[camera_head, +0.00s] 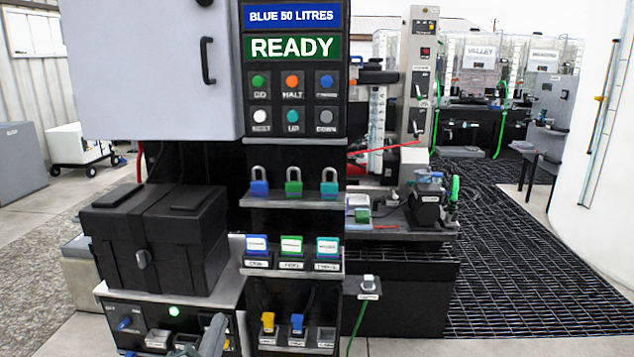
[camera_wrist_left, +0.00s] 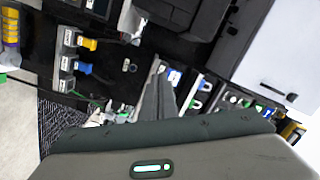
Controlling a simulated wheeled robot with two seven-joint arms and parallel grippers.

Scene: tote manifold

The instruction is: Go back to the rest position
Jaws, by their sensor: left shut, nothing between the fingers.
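My left gripper (camera_head: 212,338) shows at the bottom edge of the head view, in front of the lower black panel. Its grey fingers are together with nothing between them. In the left wrist view the shut fingers (camera_wrist_left: 160,92) rise from the dark gripper body, in front of the panel. The fingers appear apart from the switches; the exact gap cannot be told. My right gripper is in neither view.
A black lidded box (camera_head: 160,240) stands left of the padlock shelf (camera_head: 290,200), under a grey cabinet (camera_head: 150,70). The display above reads READY (camera_head: 291,47). Grating floor (camera_head: 530,280) lies clear at right.

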